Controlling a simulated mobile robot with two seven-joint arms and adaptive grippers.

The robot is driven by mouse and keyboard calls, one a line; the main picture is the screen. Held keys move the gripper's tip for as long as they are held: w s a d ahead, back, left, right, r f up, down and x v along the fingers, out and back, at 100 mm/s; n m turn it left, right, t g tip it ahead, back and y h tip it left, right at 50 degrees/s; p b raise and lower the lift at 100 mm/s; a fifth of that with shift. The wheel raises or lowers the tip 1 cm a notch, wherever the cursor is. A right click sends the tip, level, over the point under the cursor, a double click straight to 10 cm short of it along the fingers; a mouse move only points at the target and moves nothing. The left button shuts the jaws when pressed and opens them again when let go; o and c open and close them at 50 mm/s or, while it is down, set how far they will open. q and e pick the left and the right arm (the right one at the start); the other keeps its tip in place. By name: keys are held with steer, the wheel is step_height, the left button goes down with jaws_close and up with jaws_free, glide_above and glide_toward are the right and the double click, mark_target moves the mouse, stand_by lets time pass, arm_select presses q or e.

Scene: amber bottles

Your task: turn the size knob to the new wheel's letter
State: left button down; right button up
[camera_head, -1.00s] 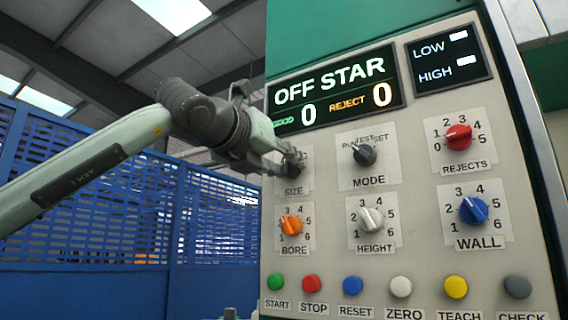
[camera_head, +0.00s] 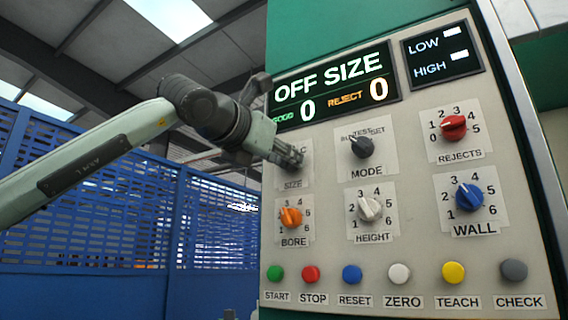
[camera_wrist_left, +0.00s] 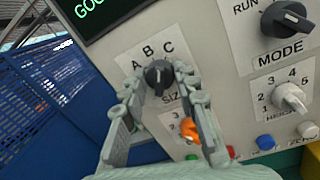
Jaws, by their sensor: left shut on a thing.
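The size knob (camera_wrist_left: 157,76) is a black knob on a white plate lettered A, B, C in the left wrist view. Its pointer is too small to read for certain. My left gripper (camera_wrist_left: 161,88) is shut on it, with one finger at each side. In the head view my left gripper (camera_head: 291,157) covers most of the knob and part of its letters; the SIZE label (camera_head: 293,184) shows below. The display (camera_head: 333,85) reads OFF SIZE, with GOOD 0 and REJECT 0. My right gripper is not in view.
The black mode knob (camera_head: 361,147) is right of the size knob and the orange bore knob (camera_head: 291,217) is below it. The height (camera_head: 369,208), wall (camera_head: 469,198) and red rejects (camera_head: 453,127) knobs are farther right. Several buttons line the bottom. A blue fence (camera_head: 90,215) stands left.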

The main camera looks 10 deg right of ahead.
arm_select(q)
steer(key=shift+m, duration=1.6)
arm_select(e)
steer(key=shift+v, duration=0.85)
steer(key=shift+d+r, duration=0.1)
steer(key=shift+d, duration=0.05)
arm_select(q)
steer(key=c, duration=1.2)
jaws_free()
steer(key=shift+o, duration=0.2)
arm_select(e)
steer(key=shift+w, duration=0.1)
arm_select(q)
steer(key=v, duration=1.2)
steer(key=shift+f, duration=0.15)
